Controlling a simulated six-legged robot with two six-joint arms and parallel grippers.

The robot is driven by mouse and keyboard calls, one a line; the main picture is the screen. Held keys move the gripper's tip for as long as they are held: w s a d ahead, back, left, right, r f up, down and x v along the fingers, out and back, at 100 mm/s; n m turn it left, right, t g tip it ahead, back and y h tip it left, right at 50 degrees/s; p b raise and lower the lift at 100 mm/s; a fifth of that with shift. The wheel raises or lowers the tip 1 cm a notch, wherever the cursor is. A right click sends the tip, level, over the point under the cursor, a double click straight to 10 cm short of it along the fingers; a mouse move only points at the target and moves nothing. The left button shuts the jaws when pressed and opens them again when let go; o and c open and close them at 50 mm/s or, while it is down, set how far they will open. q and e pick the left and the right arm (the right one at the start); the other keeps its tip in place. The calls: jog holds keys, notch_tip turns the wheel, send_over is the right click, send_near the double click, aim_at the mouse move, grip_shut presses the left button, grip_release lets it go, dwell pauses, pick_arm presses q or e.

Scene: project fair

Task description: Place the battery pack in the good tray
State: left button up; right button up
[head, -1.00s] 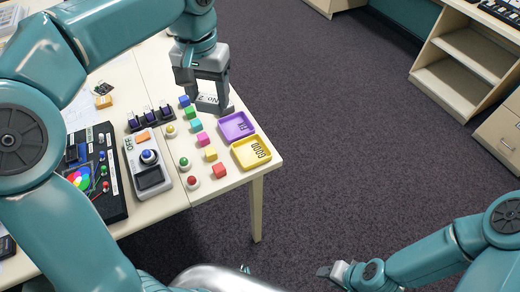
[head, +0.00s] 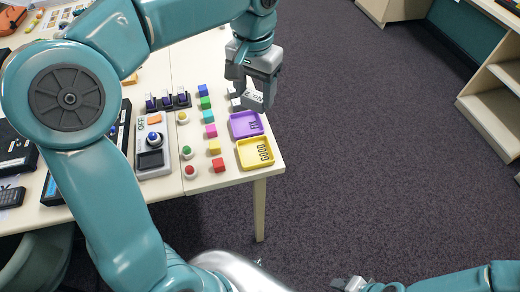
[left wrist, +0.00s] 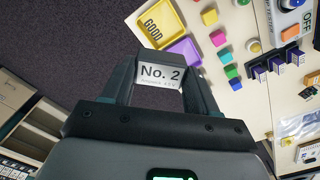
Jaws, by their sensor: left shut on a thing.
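My left gripper (head: 254,96) is shut on a white battery pack (head: 252,100). In the left wrist view the pack's label reads "No. 2" (left wrist: 161,74), with smaller print under it. The gripper holds it beyond the purple FIX tray, near the table's far right edge. The yellow GOOD tray (head: 255,152) lies at the table's right edge, on the near side of the FIX tray. The GOOD tray also shows in the left wrist view (left wrist: 146,34), and it looks empty. My right gripper (head: 350,285) is at the bottom edge, partly cut off; its jaws are unclear.
The purple FIX tray (head: 245,125) lies between the held pack and the GOOD tray. Several coloured cubes (head: 210,131) and round buttons (head: 187,152) stand left of the trays. A grey meter (head: 154,150) is farther left. Open floor lies right of the table.

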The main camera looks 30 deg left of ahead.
pick_arm(q)
notch_tip(320, 180, down, 19)
jog(key=shift+s+a+r, duration=0.1)
jog(key=shift+f, duration=0.25)
jog(key=shift+f+b, duration=0.15)
jog(key=shift+b, duration=0.15)
jog(key=o, duration=0.8)
